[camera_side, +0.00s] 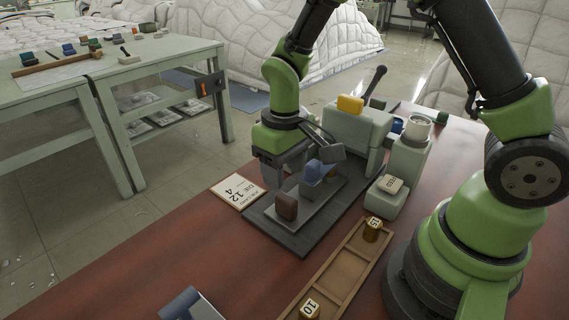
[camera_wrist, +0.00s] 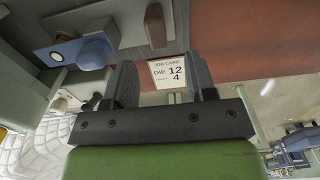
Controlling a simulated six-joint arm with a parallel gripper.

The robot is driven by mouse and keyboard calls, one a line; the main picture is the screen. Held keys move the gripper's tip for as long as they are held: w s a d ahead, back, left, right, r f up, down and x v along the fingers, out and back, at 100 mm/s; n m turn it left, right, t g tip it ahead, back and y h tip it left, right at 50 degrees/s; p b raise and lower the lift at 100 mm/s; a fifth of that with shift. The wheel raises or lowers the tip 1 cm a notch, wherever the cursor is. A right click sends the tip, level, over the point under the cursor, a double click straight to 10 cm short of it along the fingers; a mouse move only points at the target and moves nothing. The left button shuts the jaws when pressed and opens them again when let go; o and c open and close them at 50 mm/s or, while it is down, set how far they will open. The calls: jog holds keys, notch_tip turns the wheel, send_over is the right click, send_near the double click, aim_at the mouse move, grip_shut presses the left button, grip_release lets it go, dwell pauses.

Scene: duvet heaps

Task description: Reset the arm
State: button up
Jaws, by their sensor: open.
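My gripper (camera_side: 282,178) hangs from the green wrist in the side view, above the left part of a dark base plate (camera_side: 295,238) on the red-brown table. Its two dark fingers are apart in the wrist view (camera_wrist: 163,82), with nothing seen held between them.
A job card (camera_side: 238,191) reading 12 and 4 lies left of the plate. A pale green press (camera_side: 358,132) with a yellow block and black lever stands behind. A wooden tray (camera_side: 342,268) holds brass cylinders marked 15 and 10. A cup (camera_side: 418,127) is near my base.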

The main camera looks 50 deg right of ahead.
jog(key=shift+r, duration=0.45)
jog(key=shift+r, duration=0.35)
jog(key=s+r+m+t+y, duration=0.2)
jog(key=s+r+m+t, duration=0.2)
jog(key=s+r, duration=1)
jog(key=shift+s+d+r+t, duration=0.4)
jog(key=shift+r+t, duration=1.2)
jog(key=shift+r, duration=0.35)
